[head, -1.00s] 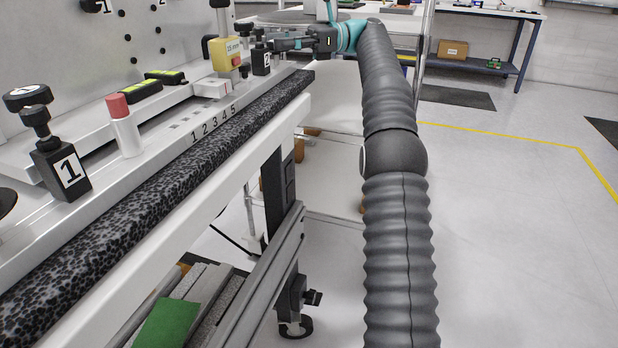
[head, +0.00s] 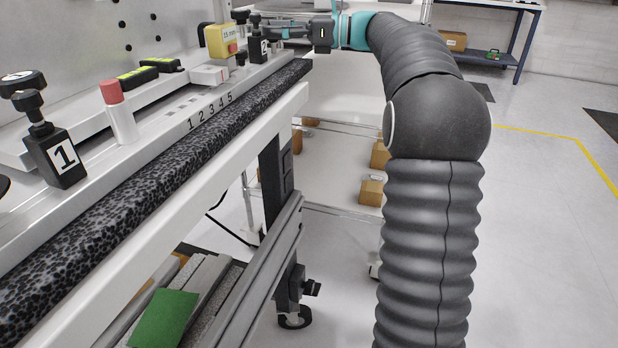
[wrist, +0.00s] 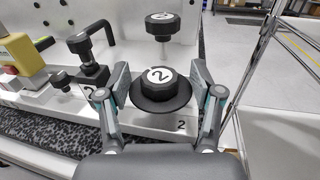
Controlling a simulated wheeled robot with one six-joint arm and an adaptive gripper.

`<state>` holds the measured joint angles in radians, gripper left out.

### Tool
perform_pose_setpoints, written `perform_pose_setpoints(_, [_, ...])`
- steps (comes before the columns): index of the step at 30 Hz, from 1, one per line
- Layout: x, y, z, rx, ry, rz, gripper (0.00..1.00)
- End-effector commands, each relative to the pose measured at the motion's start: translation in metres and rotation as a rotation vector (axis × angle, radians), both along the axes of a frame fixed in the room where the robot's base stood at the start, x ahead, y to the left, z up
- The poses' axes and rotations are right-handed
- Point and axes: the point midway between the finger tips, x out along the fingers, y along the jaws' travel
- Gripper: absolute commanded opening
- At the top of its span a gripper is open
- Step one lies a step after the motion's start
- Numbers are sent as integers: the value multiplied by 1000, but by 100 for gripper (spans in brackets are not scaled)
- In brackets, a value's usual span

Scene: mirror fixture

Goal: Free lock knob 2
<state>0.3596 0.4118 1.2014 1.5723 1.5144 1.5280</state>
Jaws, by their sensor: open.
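In the wrist view a black lobed knob with a white 2 on its cap (wrist: 158,84) sits on a round black flange on the pale fixture rail. My gripper (wrist: 160,82) is open, with one finger on each side of this knob. Small gaps seem to show between the fingers and the knob; contact is hard to judge. A second black knob marked 2 (wrist: 163,20) stands on a metal stem just beyond. In the head view my gripper (head: 285,29) is at the far end of the fixture, by the black block marked 2 (head: 260,49); the knob between its fingers cannot be made out there.
The black clamp block (wrist: 92,75) with its own knob stands left of my left finger. A yellow box with a red button (head: 222,41) is farther left. A wire rack post (wrist: 262,45) rises on the right. Floor (head: 545,220) right of my arm is clear.

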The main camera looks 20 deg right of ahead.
Motion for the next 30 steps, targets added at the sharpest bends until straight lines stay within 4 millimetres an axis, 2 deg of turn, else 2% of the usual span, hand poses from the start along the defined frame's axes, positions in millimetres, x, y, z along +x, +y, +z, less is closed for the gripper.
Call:
perform_pose_setpoints(9, [-3, 3, -7, 0, -2, -232, 66])
perform_pose_setpoints(19, [-5, 4, -6, 1, -4, -441, 66])
perform_pose_setpoints(21, [-12, -7, 0, 1, -1, -444, 66])
perform_pose_setpoints(30, [-49, -39, 1, 1, -1, -442, 66])
